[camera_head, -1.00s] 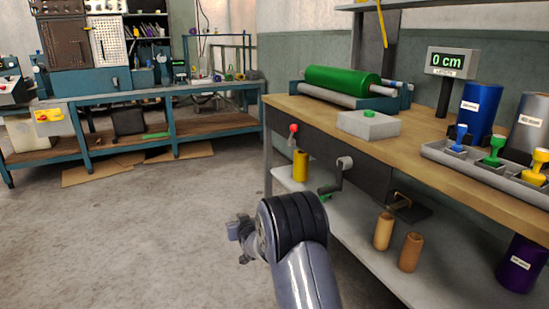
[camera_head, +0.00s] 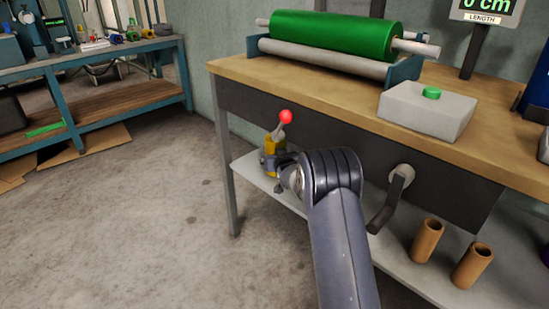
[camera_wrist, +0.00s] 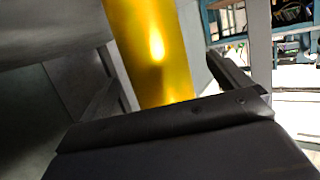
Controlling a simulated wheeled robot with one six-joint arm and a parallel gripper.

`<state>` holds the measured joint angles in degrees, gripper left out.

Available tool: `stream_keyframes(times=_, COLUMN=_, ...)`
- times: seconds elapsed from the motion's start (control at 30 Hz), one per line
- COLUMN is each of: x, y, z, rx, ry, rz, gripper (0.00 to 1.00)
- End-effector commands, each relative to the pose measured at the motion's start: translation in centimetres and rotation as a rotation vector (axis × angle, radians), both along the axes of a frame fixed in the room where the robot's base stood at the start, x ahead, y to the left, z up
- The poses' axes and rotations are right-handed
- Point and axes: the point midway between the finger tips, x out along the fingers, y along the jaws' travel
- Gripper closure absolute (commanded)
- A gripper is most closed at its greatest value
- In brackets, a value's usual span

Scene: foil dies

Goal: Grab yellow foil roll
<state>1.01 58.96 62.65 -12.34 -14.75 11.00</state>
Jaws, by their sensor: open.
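The yellow foil roll (camera_head: 269,144) stands upright on the lower shelf under the bench, near its left end. My gripper (camera_head: 272,160) is in front of it and hides part of it. In the wrist view, the shiny yellow roll (camera_wrist: 150,50) rises between the two fingers of my gripper (camera_wrist: 160,68). The fingers are apart, one on each side of the roll. I cannot tell whether either finger touches it.
A red-knobbed lever (camera_head: 285,118) juts out just above the roll. A crank handle (camera_head: 390,200) hangs to the right. Two tan cores (camera_head: 427,238) stand on the shelf (camera_head: 405,262). The bench top (camera_head: 330,92) overhangs.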

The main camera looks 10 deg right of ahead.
Motion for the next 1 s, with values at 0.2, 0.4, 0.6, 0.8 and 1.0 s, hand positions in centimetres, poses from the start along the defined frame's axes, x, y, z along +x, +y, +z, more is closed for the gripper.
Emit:
stream_keyframes(times=0.2, x=2.5, y=0.2, z=-0.9, rx=-0.001, ry=-0.001, rz=0.0, gripper=0.03)
stream_keyframes(times=0.4, x=3.9, y=0.3, z=-1.2, rx=-0.001, ry=0.0, rz=-0.001, gripper=0.03)
stream_keyframes(times=0.6, x=4.1, y=0.3, z=-1.3, rx=-0.001, ry=0.001, rz=-0.002, gripper=0.03)
stream_keyframes(times=0.8, x=4.1, y=0.2, z=-1.3, rx=-0.001, ry=0.0, rz=-0.002, gripper=0.11)
stream_keyframes(times=1.0, x=4.1, y=0.2, z=-1.3, rx=0.0, ry=0.0, rz=-0.001, gripper=0.27)
